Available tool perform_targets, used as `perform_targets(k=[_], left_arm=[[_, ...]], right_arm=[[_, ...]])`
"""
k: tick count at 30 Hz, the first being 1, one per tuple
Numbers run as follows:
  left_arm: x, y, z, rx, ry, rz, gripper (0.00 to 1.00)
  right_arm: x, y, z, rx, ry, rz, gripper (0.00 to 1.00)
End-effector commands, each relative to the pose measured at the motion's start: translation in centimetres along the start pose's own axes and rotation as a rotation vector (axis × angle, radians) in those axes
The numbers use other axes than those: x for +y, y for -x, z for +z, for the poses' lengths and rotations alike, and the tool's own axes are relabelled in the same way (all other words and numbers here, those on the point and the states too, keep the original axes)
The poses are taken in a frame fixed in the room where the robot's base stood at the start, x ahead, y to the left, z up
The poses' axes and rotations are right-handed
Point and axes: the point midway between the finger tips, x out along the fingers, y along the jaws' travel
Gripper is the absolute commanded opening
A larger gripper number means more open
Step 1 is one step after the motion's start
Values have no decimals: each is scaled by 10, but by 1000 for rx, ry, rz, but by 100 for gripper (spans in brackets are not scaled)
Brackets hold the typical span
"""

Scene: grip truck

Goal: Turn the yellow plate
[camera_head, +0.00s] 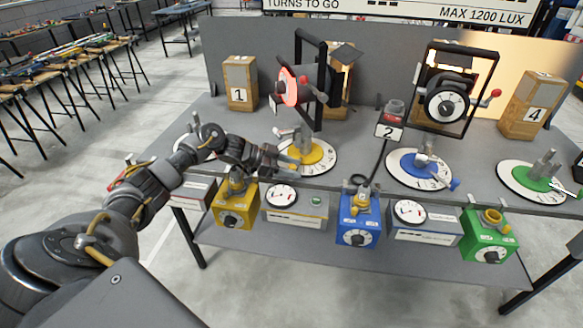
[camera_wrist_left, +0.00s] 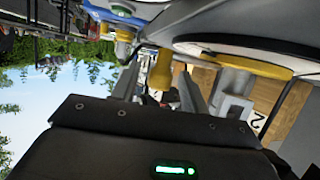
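The yellow plate (camera_head: 316,152) is a round disc with a white marked rim on the table, and a grey post stands on it. My left gripper (camera_head: 287,163) reaches in from the left at the plate's near left edge. In the left wrist view, the plate's yellow edge (camera_wrist_left: 255,65) is at upper right and a yellow peg (camera_wrist_left: 160,70) sits between the two fingers (camera_wrist_left: 160,92). The fingers appear open around the peg, with gaps beside it.
A blue plate (camera_head: 407,160) and a green plate (camera_head: 525,178) stand to the right. Behind are black frames with dials, and numbered wooden blocks (camera_head: 240,84). Yellow, blue (camera_head: 357,222) and green boxes sit along the front. A cable crosses the table near the middle.

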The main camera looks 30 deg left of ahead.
Motion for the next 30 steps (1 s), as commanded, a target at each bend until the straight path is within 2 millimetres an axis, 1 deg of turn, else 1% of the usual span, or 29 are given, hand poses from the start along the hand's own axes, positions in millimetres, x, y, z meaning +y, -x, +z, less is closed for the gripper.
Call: perform_targets(k=[7,10,13,16,20,26,30], left_arm=[[0,0,0,1,0,1,44],[0,1,-4,1,-1,1,44],[0,6,-15,3,-3,1,44],[1,13,-32,2,-5,0,44],[19,21,-47,0,-6,2,44],[49,37,-79,0,-7,1,44],[76,43,-89,-3,-5,4,44]], right_arm=[[0,0,0,0,0,0,0],[0,0,0,0,0,0,0],[0,-2,0,0,0,0,0],[0,-3,0,0,0,0,0],[0,-3,0,0,0,0,0],[0,-8,1,0,0,0,0],[0,-12,1,0,0,0,0]])
